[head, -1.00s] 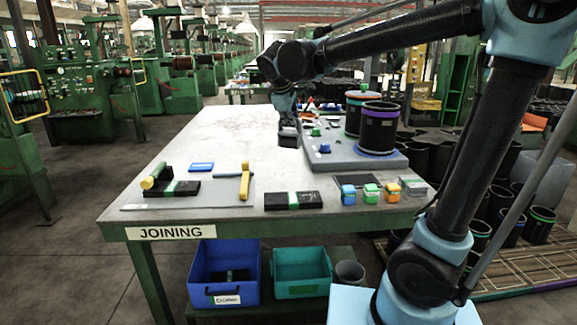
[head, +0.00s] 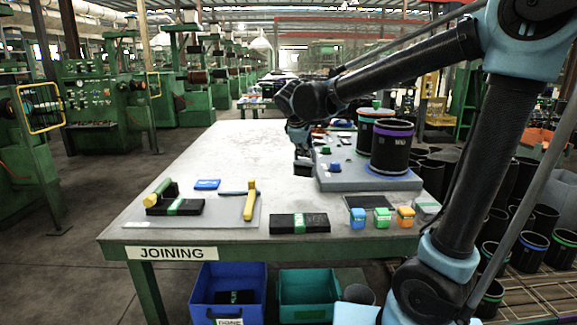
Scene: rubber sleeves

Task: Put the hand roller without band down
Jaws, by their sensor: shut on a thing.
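My gripper (head: 303,166) hangs over the middle right of the grey table (head: 225,150), just left of the grey raised board. It points down and is shut on the hand roller without band. The roller's shape is mostly hidden; only a small dark form shows at the fingertips. I cannot tell whether it touches the tabletop.
Left front, a yellow roller (head: 156,192) and a black green-banded block (head: 175,207) lie on a mat, with a yellow-handled tool (head: 250,201). Another such block (head: 300,223) lies in front. Black sleeves (head: 391,147) stand on the raised board (head: 345,181). The table's left middle is clear.

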